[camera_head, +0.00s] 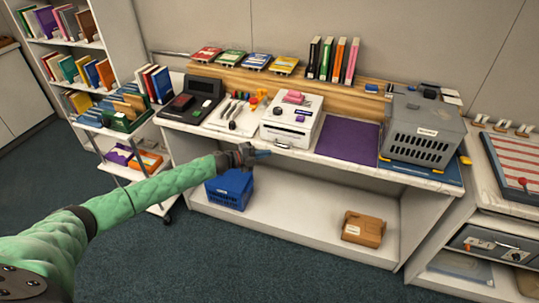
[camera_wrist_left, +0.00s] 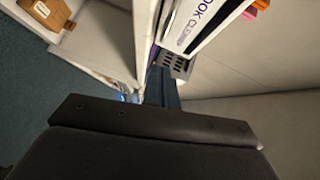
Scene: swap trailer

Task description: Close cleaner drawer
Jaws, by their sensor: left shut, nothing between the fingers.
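The book cleaner (camera_head: 291,122) is a white box on the counter, with pink and purple items on top. Its front drawer (camera_head: 284,137) faces me, with a dark handle low on it. How far the drawer stands out I cannot tell. In the left wrist view the cleaner's white side with lettering (camera_wrist_left: 205,20) shows at the top. My left gripper (camera_head: 262,154) is shut and empty, just in front of the counter edge, left of and below the drawer handle. Its fingers (camera_wrist_left: 162,90) point toward the cleaner in the left wrist view. My right gripper is not in view.
The purple mat (camera_head: 348,140) and grey crate (camera_head: 424,128) are right of the cleaner. A tool tray (camera_head: 235,115) and black terminal (camera_head: 195,98) are left. A blue basket (camera_head: 230,188) and cardboard box (camera_head: 363,229) sit on the lower shelf. A book cart (camera_head: 125,120) stands at left.

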